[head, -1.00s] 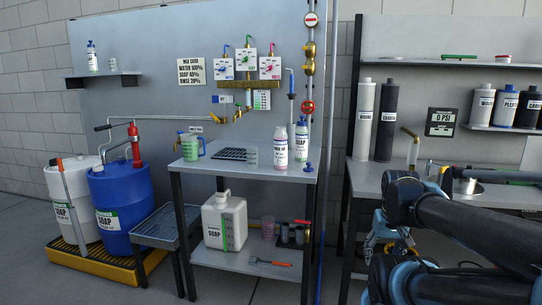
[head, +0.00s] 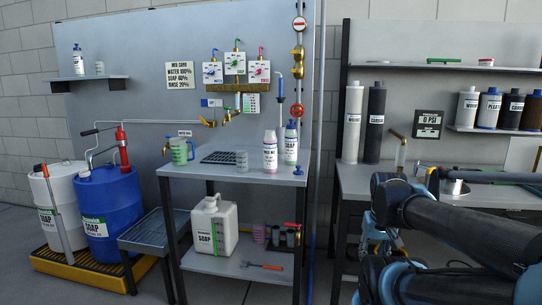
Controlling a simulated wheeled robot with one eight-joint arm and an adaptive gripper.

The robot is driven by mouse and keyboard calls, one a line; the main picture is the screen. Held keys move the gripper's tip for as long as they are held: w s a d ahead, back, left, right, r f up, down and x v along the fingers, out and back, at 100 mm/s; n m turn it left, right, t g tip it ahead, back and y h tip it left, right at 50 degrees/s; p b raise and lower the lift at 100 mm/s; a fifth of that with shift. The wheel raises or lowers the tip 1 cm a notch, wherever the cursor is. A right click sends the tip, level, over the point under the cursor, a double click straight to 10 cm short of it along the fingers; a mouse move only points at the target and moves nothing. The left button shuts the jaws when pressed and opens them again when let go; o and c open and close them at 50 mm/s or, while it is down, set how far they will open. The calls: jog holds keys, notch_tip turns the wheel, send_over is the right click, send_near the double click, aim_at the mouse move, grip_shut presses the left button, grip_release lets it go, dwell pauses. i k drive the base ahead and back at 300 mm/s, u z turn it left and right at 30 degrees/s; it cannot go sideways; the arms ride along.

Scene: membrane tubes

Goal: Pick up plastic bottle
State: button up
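Two plastic bottles stand upright at the right side of the small grey bench (head: 212,176). One is white with a pink label or contents (head: 270,158). The other, just behind and to its right, is whitish with a green label (head: 290,148). Another small bottle (head: 78,61) stands on the wall shelf at upper left. A white soap jug (head: 214,226) sits on the bench's lower shelf. My black and blue arm fills the lower right, apart from the bottles. I cannot make out my gripper's fingers in this view.
Blue (head: 107,214) and white drums stand on a yellow pallet at left. Tall white and black cylinders (head: 375,122) stand on the right bench. A blue vertical pipe runs between the benches.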

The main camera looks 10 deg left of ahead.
aim_at(270, 140)
jog(key=z, duration=2.4)
jog(key=k, duration=1.7)
jog(key=u, duration=1.35)
jog(key=i, duration=0.5)
jog(key=z, duration=0.05)
